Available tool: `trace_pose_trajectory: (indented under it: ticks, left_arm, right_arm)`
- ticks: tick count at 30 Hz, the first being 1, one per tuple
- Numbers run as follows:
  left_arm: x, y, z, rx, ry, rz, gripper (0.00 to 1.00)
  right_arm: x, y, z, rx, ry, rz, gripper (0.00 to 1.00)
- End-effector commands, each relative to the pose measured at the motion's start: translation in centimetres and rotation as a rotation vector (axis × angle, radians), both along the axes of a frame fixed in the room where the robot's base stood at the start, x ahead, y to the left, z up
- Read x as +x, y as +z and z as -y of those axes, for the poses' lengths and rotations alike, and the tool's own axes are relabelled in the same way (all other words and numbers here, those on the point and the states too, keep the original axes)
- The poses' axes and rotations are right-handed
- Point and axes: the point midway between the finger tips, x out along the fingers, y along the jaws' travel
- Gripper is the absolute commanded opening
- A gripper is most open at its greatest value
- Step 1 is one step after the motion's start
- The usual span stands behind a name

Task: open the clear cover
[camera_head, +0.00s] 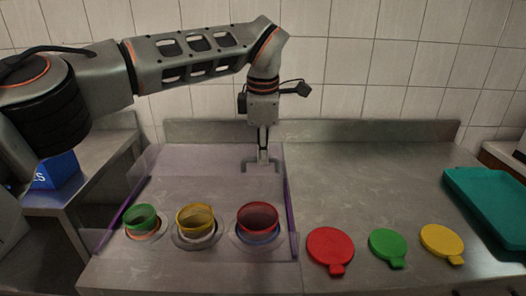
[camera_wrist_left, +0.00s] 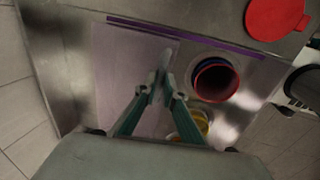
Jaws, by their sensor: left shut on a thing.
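The clear cover (camera_head: 205,165) is a see-through, faintly purple panel with purple side edges, over the left part of the steel counter. It also shows as a pale sheet in the left wrist view (camera_wrist_left: 125,65). A grey handle (camera_head: 250,168) sits near its far right corner. My left gripper (camera_head: 263,158) points down and is shut on the handle; its fingers meet there in the left wrist view (camera_wrist_left: 163,88). I cannot tell whether the cover is raised at all. My right gripper is not in view.
Green (camera_head: 141,217), yellow (camera_head: 195,218) and red (camera_head: 258,217) containers sit in the counter in the cover's area. Red (camera_head: 330,247), green (camera_head: 387,246) and yellow (camera_head: 441,241) lids lie to the right. A teal tray (camera_head: 490,200) is far right. The back right counter is clear.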

Motion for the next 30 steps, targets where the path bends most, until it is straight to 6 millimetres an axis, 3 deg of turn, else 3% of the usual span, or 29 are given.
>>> trace_pose_trajectory:
  ticks: [14,15,16,30]
  left_arm:
    - [-0.1,-0.4,0.0,0.002,0.0,-0.007,0.0]
    - [-0.1,-0.5,0.0,0.002,-0.001,-0.007,0.17]
    - [-0.1,-0.5,0.0,0.002,-0.001,-0.007,0.25]
    - [-0.1,0.7,0.0,0.001,0.0,-0.001,0.26]
  right_arm:
    - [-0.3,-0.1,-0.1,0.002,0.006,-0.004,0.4]
    - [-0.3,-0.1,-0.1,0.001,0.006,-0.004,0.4]
    - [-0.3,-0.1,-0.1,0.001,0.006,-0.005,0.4]
    - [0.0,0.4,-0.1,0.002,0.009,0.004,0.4]
